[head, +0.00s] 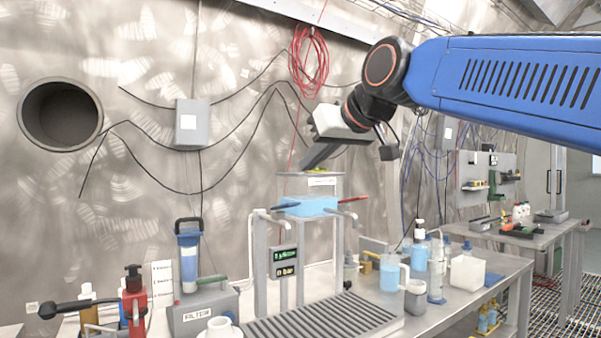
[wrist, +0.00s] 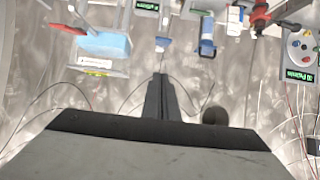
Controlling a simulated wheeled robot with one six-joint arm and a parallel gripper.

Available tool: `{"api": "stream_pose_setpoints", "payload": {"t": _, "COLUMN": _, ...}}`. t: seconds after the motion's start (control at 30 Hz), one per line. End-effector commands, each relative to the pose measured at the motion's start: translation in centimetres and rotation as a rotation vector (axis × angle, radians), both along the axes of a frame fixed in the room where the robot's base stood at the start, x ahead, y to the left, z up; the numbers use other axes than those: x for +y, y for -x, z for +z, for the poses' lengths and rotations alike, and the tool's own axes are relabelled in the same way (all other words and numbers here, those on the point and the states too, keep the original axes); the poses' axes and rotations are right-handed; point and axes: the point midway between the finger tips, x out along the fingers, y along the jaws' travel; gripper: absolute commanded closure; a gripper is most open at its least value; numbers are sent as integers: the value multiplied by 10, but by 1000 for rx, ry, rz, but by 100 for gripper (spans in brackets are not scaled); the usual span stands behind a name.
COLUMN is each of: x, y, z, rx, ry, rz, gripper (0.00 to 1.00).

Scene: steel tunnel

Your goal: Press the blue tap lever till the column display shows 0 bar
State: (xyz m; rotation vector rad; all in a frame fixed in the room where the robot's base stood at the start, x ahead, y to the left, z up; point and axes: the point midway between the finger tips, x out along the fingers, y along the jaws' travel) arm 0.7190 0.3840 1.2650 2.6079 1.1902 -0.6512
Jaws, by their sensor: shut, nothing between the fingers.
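The tap is a light-blue block (head: 308,206) on a grey column stand in the head view. A dark blue lever (head: 287,206) sticks out of its left side and a red lever (head: 352,200) out of its right. The column display (head: 285,262) has two lines; the lower one appears to read 0 bar, the upper is hard to read. My gripper (head: 308,165) is shut and empty, above the tap and apart from the levers. In the wrist view my gripper (wrist: 160,78) points past the light-blue block (wrist: 103,45), which is to its left.
A filter unit (head: 203,310) with a blue cartridge and a red pump bottle (head: 134,300) stand left of the column. A slatted drain tray (head: 320,320) lies in front. Bottles and a white tub (head: 467,271) stand to the right. The air around my gripper looks clear.

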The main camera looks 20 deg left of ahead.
Motion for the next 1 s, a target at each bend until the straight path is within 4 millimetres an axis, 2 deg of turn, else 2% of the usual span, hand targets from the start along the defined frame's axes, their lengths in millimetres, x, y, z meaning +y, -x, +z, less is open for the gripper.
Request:
{"api": "stream_pose_setpoints", "payload": {"t": 0.27, "x": -14, "y": 12, "z": 9, "rx": 1, "ry": 1, "rz": 0, "gripper": 100}}
{"api": "stream_pose_setpoints", "payload": {"t": 1.0, "x": -14, "y": 13, "z": 9, "rx": 1, "ry": 1, "rz": 0, "gripper": 100}}
